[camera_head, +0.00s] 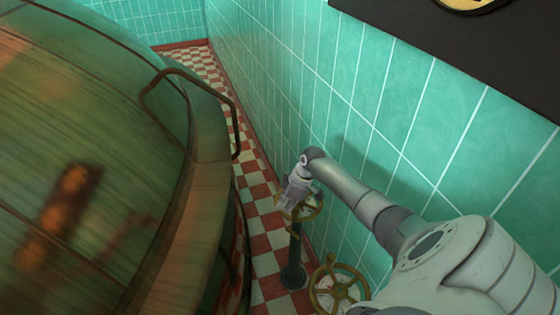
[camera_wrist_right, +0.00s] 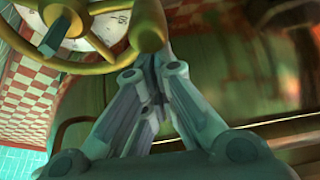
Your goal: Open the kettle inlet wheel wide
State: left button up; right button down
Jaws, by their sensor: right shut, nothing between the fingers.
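Two brass handwheels show low in the head view, between the copper kettle (camera_head: 90,140) and the tiled wall. The farther wheel (camera_head: 318,211) sits on a dark upright post. The nearer wheel (camera_head: 318,296) is at the bottom edge. I cannot tell which is the inlet wheel. My right gripper (camera_head: 290,202) points down at the farther wheel and hides part of it. In the right wrist view its fingers (camera_wrist_right: 152,62) are shut, with nothing held, close beside a brass wheel rim (camera_wrist_right: 100,68). Whether they touch it is unclear. My left gripper is not in view.
The green tiled wall (camera_head: 400,100) runs close along the right of my right arm. The kettle with its dark handrail (camera_head: 215,88) bounds the left. A narrow strip of red and white checkered floor (camera_head: 262,190) lies between. A white dial (camera_wrist_right: 105,28) shows behind the wheel.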

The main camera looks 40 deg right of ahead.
jog(key=s+n, duration=0.1)
jog(key=s+d+n, duration=0.1)
jog(key=s+n+b, duration=0.1)
jog(key=shift+d+f+n+g+y, duration=0.15)
jog(key=shift+d+n+g+y, duration=0.1)
jog(key=shift+n+g+y, duration=0.15)
jog(key=shift+s+d, duration=0.25)
jog(key=shift+s, duration=0.05)
jog(key=shift+s+d, duration=0.1)
dwell(0.3)
jog(key=w+a+p, duration=0.2)
jog(key=a+p, duration=0.1)
jog(key=a, duration=0.1)
notch_tip(320, 180, up, 10)
jog(key=p, duration=0.7)
send_over(296, 211)
jog(key=shift+a+f, duration=0.1)
jog(key=shift+f, duration=0.1)
